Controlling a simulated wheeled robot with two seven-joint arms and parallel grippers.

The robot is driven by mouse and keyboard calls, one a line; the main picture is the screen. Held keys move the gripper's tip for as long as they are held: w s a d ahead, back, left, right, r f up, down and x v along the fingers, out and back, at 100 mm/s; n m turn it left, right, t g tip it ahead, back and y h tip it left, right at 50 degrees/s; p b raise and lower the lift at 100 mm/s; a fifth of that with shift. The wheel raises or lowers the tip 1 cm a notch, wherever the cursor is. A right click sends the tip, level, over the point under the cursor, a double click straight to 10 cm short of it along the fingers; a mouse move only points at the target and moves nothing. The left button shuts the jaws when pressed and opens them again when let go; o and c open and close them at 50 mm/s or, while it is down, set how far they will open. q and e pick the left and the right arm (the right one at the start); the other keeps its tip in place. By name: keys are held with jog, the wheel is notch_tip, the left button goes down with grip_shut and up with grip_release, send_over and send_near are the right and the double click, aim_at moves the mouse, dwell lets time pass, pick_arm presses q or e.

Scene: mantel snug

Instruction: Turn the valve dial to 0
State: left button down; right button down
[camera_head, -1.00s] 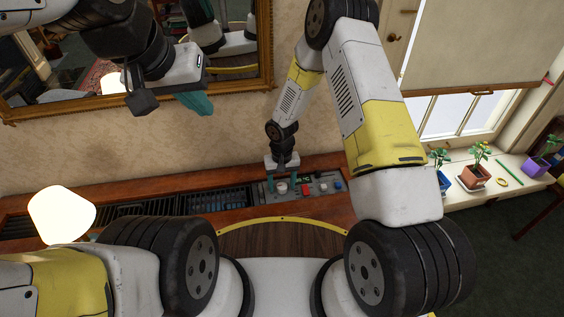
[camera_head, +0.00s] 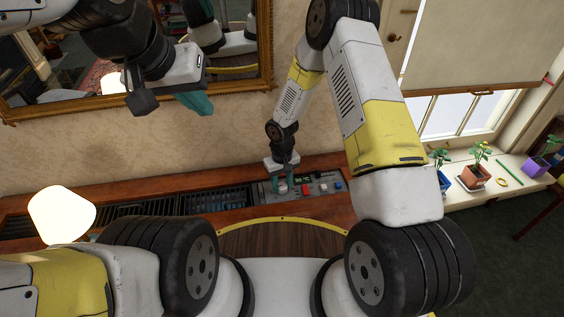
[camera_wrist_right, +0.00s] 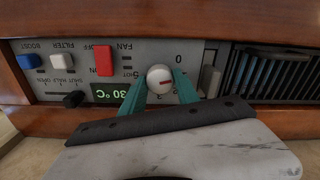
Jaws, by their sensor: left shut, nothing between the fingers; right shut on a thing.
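The valve dial (camera_wrist_right: 159,79) is a round white knob with a red mark on the grey control panel (camera_head: 322,181). Printed numbers surround it in the right wrist view, where the 0 (camera_wrist_right: 178,59) is to its upper right. In the head view this gripper (camera_head: 281,184) reaches down to the panel. My left gripper (camera_head: 197,103) is shut and empty, raised in front of the mirror at upper left.
The panel also holds a red fan switch (camera_wrist_right: 103,60), a blue boost button (camera_wrist_right: 29,61), a white filter button (camera_wrist_right: 64,61), a black slider (camera_wrist_right: 73,99) and a green 30 °C display (camera_wrist_right: 111,92). A lit lamp (camera_head: 62,214) stands left. Potted plants (camera_head: 474,176) line the windowsill.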

aim_at(282, 185)
jog(key=n, duration=0.5)
jog(key=shift+n, duration=0.4)
dwell(0.4)
jog(key=c, duration=0.9)
grip_release()
notch_tip(282, 185, up, 8)
jog(key=shift+f, duration=0.1)
